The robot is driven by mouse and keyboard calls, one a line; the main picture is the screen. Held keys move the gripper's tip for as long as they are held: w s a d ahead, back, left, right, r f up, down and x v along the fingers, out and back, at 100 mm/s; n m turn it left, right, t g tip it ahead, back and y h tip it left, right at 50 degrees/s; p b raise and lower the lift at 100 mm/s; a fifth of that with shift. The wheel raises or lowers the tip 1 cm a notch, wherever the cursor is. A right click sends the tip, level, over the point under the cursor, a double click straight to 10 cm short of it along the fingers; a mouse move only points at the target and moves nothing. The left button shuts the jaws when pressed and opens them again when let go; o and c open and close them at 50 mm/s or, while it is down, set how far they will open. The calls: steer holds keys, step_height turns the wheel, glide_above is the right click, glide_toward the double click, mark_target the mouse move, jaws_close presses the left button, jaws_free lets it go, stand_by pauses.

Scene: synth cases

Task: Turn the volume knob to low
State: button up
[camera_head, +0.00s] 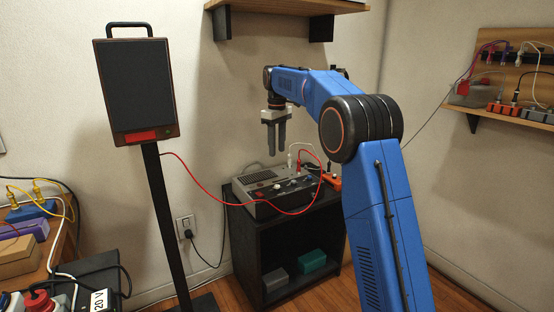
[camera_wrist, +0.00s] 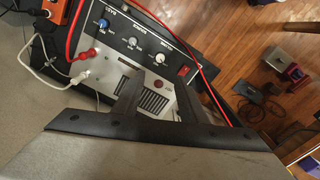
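A grey and black audio unit (camera_head: 268,187) sits on the black cabinet, with small knobs on its front panel. In the wrist view its panel carries a blue knob (camera_wrist: 103,23), a grey knob (camera_wrist: 132,42), a white knob (camera_wrist: 160,56) and a red switch (camera_wrist: 183,70). The labels are too blurred to tell which knob is the volume knob. My gripper (camera_head: 277,150) points down above the unit, apart from it. Its two fingers stand apart with nothing between them, and the wrist view shows the unit's vented top through the gap.
A dark speaker on a stand (camera_head: 137,85) is at left. A shelf (camera_head: 285,6) hangs above. A cluttered bench (camera_head: 52,262) fills the lower left.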

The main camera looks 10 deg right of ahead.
steer(key=shift+r, duration=0.9)
